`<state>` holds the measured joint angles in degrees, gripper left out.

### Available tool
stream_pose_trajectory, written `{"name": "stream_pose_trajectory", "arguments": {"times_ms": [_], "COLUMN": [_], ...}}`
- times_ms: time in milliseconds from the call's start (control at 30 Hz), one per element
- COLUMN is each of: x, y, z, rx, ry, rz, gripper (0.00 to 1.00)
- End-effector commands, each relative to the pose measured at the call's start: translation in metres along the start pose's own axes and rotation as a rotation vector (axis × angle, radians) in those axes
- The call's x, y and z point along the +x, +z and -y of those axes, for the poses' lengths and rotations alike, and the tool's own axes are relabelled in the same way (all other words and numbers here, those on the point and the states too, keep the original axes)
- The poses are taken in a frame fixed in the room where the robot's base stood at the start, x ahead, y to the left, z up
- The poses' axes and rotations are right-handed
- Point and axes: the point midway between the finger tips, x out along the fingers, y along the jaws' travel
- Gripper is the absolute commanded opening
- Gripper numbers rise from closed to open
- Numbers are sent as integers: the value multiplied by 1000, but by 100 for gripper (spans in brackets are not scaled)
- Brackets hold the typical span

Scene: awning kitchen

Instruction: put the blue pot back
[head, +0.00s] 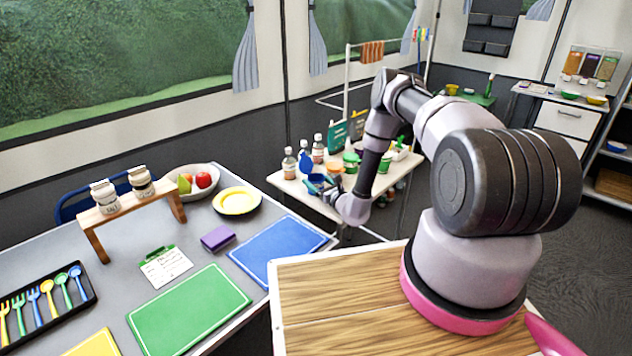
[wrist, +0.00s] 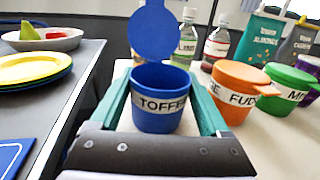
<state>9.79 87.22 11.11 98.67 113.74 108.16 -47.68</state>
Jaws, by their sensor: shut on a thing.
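The blue pot (wrist: 160,118), labelled TOFFEE, stands upright between the fingers of my gripper (wrist: 159,80) in the wrist view. Its round blue lid (wrist: 153,32) is swung up at the back. My gripper is shut on the pot's sides, with one teal finger on each side. In the head view the blue pot (head: 315,183) is small and partly hidden by my gripper (head: 325,188), at the near left of the white side table (head: 284,183). I cannot tell whether its base touches the table.
An orange pot (wrist: 240,90) and a green pot (wrist: 290,88) stand to the right on the white table. Bottles (wrist: 217,46) stand behind. On the left, the grey counter (wrist: 75,85) holds yellow plates (wrist: 32,68) and a fruit bowl (wrist: 42,41).

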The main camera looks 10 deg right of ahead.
Motion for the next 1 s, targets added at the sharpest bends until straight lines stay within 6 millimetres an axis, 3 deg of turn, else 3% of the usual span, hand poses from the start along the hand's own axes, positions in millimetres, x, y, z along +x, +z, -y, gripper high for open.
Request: {"name": "stream_pose_trajectory", "arguments": {"times_ms": [267,300,333,367,667,767,1000], "x": [0,0,0,0,0,-12,-62], "y": [-2,-2,-2,-2,2,0,0], "z": [0,0,0,0,0,1,1], "rx": [0,0,0,0,0,1,4], "ry": [0,0,0,0,0,-2,-3], "rz": [1,0,0,0,1,-2,-4], "gripper": [17,84,95,100,100,100,100]}}
